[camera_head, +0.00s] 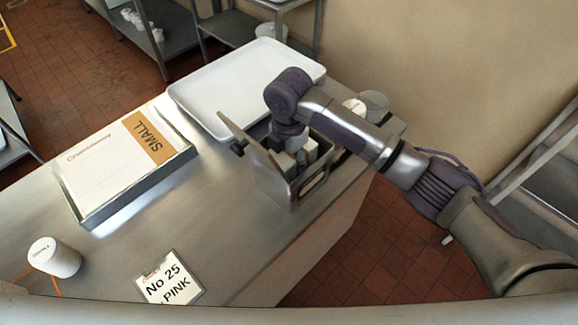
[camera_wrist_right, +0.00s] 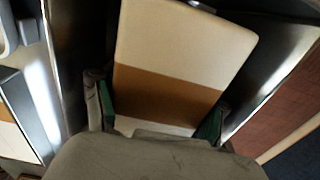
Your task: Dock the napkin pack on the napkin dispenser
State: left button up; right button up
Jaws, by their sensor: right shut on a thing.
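The napkin dispenser (camera_head: 272,181) is a grey metal box near the right edge of the steel table, with a flap standing tilted at its left side. My right gripper (camera_head: 290,148) points down into its open top. In the right wrist view, the gripper (camera_wrist_right: 158,112) is shut on the napkin pack (camera_wrist_right: 180,45), a pale block with a brown band, its green pads at either side. Dark metal walls (camera_wrist_right: 276,50) flank the pack. Pale blocks show inside the box in the head view; whether the pack touches the bottom is hidden. My left gripper is out of view.
A white tray (camera_head: 220,97) lies behind the dispenser. A shallow metal bin (camera_head: 188,150) with a SMALL carton is at left. A cup stack (camera_head: 55,258) and a No 25 PINK sign (camera_head: 167,282) are near the front. Round items (camera_head: 374,101) stand behind my right arm.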

notch_tip(320, 180, down, 4)
jog(key=shift+r+p, duration=0.1)
jog(key=shift+p, duration=0.4)
jog(key=shift+f, duration=0.4)
jog(key=shift+f, duration=0.15)
jog(key=o, duration=1.1)
notch_tip(320, 180, up, 11)
jog(key=b, duration=0.3)
jog(key=shift+a, duration=0.1)
jog(key=shift+r+b, duration=0.35)
jog(key=shift+r, duration=0.35)
